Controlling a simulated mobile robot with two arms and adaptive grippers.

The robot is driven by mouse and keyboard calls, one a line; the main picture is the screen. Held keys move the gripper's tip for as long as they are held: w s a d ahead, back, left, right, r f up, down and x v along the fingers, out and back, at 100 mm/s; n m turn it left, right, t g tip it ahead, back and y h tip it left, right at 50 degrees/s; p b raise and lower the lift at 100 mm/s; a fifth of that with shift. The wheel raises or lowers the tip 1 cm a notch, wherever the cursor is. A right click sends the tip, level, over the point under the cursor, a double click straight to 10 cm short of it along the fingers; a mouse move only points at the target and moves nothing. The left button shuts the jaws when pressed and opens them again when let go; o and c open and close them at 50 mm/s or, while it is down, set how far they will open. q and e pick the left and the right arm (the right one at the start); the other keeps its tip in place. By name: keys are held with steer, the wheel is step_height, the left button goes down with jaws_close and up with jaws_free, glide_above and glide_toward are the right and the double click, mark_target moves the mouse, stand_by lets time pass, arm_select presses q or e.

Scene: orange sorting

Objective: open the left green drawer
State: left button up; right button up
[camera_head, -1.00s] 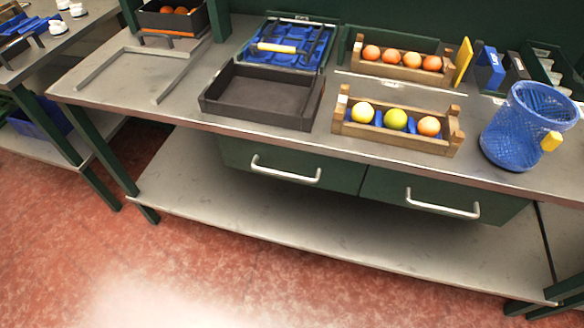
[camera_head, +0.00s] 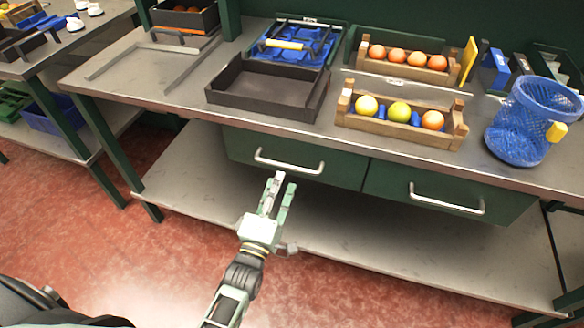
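The left green drawer (camera_head: 240,147) is under the metal worktop and looks shut. Its silver bar handle (camera_head: 289,166) runs across its front. My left gripper (camera_head: 277,194) is in front of and below the handle in the picture, with its two fingers pointing up toward it. The fingers are a little apart with nothing between them, and a gap shows between the fingertips and the handle. The right green drawer (camera_head: 390,181) beside it also looks shut, with its own silver handle (camera_head: 446,205). My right gripper is not in view.
On the worktop (camera_head: 190,112) stand an empty dark tray (camera_head: 262,111), a wooden crate (camera_head: 392,135) of fruit, another crate behind it, and a blue mesh basket (camera_head: 520,125). A metal lower shelf (camera_head: 350,243) lies under the drawers. The red floor in front is clear.

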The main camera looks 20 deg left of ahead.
mark_target(286, 165)
arm_select(q)
steer(key=w, duration=0.4)
steer(key=w+r, duration=0.1)
steer(key=w, duration=0.1)
steer(key=shift+w+d, duration=0.1)
steer(key=shift+w, duration=0.1)
jaws_close()
stand_by(0.4)
